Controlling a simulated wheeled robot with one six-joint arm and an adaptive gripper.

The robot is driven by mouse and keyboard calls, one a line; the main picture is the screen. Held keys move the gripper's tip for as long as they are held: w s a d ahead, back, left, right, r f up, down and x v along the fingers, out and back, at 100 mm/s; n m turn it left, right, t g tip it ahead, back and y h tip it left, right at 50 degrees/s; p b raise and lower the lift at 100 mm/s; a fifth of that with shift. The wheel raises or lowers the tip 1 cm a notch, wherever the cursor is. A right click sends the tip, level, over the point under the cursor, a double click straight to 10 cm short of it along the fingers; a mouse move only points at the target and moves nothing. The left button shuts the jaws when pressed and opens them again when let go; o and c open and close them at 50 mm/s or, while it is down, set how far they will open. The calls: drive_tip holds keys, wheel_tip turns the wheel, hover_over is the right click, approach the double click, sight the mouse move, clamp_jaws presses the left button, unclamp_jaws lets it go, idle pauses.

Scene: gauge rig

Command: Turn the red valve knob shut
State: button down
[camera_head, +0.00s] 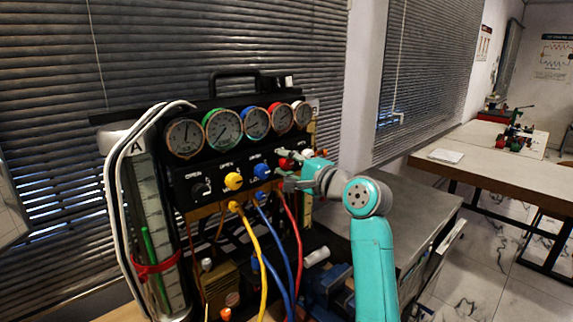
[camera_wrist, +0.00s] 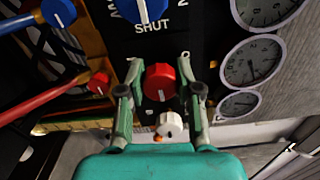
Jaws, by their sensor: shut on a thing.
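The red valve knob (camera_wrist: 160,82) is on the black front panel of the gauge rig, between the two fingers of my gripper (camera_wrist: 160,92) in the wrist view. The fingers are shut on it from both sides. In the head view the red knob (camera_head: 285,163) shows just past the fingertips of my gripper (camera_head: 284,178), partly hidden by them. A white knob (camera_wrist: 170,124) is right beside the red one, below it in the wrist view. The word SHUT is printed near the blue knob (camera_wrist: 146,8). The red knob's own marking is too small to read.
A row of round gauges (camera_head: 223,129) runs above the knobs. The yellow knob (camera_head: 233,181) and blue knob (camera_head: 262,171) are left of the red one. Yellow, blue and red hoses (camera_head: 293,225) hang below. A grey bench top (camera_head: 400,205) lies right of the rig.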

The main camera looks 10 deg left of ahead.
drive_tip(key=shift+m, duration=0.3)
drive_tip(key=c, duration=0.8)
unclamp_jaws()
drive_tip(key=shift+o, duration=0.2)
drive_tip(key=v, duration=1.2)
